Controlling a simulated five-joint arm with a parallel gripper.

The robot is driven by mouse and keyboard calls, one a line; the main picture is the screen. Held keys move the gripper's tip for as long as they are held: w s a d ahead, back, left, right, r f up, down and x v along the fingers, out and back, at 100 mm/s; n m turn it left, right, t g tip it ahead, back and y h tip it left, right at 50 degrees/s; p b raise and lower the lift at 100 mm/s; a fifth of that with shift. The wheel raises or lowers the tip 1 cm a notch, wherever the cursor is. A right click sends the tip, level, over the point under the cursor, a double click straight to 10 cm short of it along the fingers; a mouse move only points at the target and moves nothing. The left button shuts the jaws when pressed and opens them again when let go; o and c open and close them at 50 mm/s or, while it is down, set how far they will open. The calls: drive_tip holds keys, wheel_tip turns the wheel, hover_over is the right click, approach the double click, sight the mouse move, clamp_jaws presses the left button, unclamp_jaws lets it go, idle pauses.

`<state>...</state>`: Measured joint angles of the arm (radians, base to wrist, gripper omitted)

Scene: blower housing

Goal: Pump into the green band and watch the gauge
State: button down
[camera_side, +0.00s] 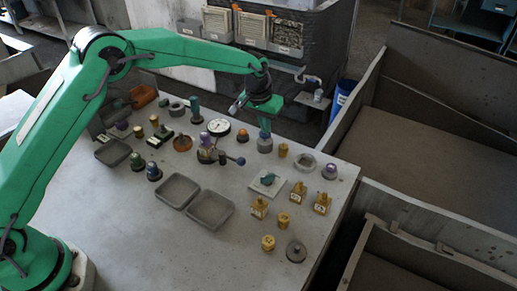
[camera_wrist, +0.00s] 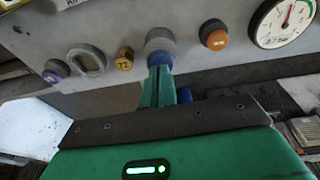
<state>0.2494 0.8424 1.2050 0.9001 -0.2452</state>
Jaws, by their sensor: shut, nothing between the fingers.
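The gauge (camera_side: 218,127) is a round white dial on the table, left of my gripper. It also shows, cut off, at the top right of the wrist view (camera_wrist: 284,24), with a reddish needle pointing roughly up. I cannot clearly make out the green band or the needle's place in it. A grey cylinder with a blue part (camera_wrist: 160,44) stands right at my fingertips; it also shows in the side view (camera_side: 265,146). My gripper (camera_wrist: 157,72) is shut with its green fingers together, pointing at the blue part. I cannot tell whether they touch it.
An orange-topped knob (camera_wrist: 215,37) stands between the cylinder and gauge. A purple-topped part (camera_side: 206,142) with a dark-knobbed lever stands below the gauge. Several yellow parts (camera_side: 259,208) stand to the right. Two grey trays (camera_side: 210,210) lie in front; the table's near part is clear.

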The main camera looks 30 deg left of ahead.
drive_tip(key=shift+f, duration=0.8)
drive_tip(key=shift+r, duration=0.8)
idle(1.1)
drive_tip(key=shift+r, duration=3)
drive_tip(key=shift+r, duration=0.1)
